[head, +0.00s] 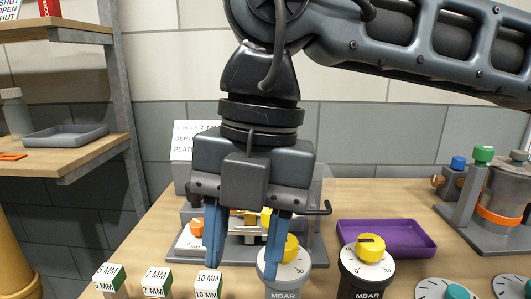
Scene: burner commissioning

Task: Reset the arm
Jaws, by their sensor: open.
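My gripper (244,250) hangs from the arm in the middle of the head view and points down at the wooden table. Its two blue fingers are apart, with nothing held between them. It is in front of a grey fixture (318,245) with orange and yellow parts, which it partly hides. The right finger overlaps a white-faced dial with a yellow knob (291,248) in the picture; I cannot tell whether they touch. My arm reaches in from the upper right.
A black-bodied MBAR dial with a yellow knob (371,249) stands to the right. A purple tray (410,239) lies behind it. White blocks marked 5 MM (106,284), 7 MM (154,285) and 10 MM (206,287) stand front left. A metal canister assembly (500,195) is far right. Shelves are left.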

